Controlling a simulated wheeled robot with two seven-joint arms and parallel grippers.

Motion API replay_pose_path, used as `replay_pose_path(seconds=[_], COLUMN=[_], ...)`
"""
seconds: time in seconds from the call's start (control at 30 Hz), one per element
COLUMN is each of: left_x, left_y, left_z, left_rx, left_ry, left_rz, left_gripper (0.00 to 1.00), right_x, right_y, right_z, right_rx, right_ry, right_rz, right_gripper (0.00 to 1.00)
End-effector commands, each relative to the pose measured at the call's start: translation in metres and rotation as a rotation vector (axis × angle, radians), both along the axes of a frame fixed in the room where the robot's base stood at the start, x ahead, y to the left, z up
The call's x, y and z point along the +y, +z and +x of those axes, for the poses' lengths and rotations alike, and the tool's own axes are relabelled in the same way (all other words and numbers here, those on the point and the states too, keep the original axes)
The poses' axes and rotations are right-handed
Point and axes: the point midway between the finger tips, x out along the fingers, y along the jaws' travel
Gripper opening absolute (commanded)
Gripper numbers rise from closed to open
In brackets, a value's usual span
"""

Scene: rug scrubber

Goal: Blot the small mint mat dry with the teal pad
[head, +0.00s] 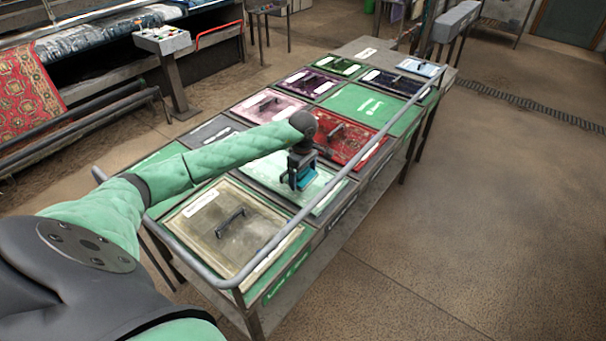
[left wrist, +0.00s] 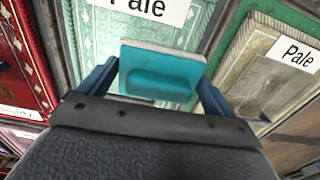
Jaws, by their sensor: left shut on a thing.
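My left gripper (head: 300,172) is shut on the teal pad (head: 305,179), its arm reaching over the table from the left. In the left wrist view the teal pad (left wrist: 158,68) sits between the two blue fingers of the gripper (left wrist: 157,88). The pale mint mat (head: 262,172) lies in a framed place on the table under the pad, partly hidden by my arm and gripper. It also shows in the left wrist view (left wrist: 100,40), with a white label reading "Pale". I cannot tell whether the pad touches the mat. My right gripper is not in view.
Other framed mats lie around it: a beige one (head: 205,235) with a dark handle in front, a red one (head: 352,140) behind, a pink one (head: 290,103) further back. A grey rail (head: 345,178) runs along the table's right side. The floor (head: 470,230) at right is clear.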

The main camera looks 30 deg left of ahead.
Motion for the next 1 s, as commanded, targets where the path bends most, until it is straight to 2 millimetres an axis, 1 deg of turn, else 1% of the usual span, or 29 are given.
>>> replay_pose_path(seconds=[0.13,0.27,0.5,0.7,1.0], left_x=[0.000,0.000,-0.001,0.000,0.000], left_y=[-0.003,-0.010,-0.033,-0.046,-0.048], left_z=[0.000,0.000,0.000,0.000,0.000], left_rx=[0.000,0.001,0.001,0.000,0.000], left_ry=[-0.025,-0.026,-0.025,-0.023,-0.024], left_rz=[0.000,-0.001,-0.002,0.000,0.000], left_gripper=[0.61,0.61,0.61,0.61,0.61], right_x=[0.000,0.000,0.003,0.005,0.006], right_y=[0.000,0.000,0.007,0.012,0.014], right_z=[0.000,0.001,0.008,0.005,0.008], right_rx=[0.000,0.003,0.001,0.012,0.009], right_ry=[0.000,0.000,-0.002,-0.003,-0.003], right_rz=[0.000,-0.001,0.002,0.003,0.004], right_gripper=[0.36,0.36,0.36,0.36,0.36])
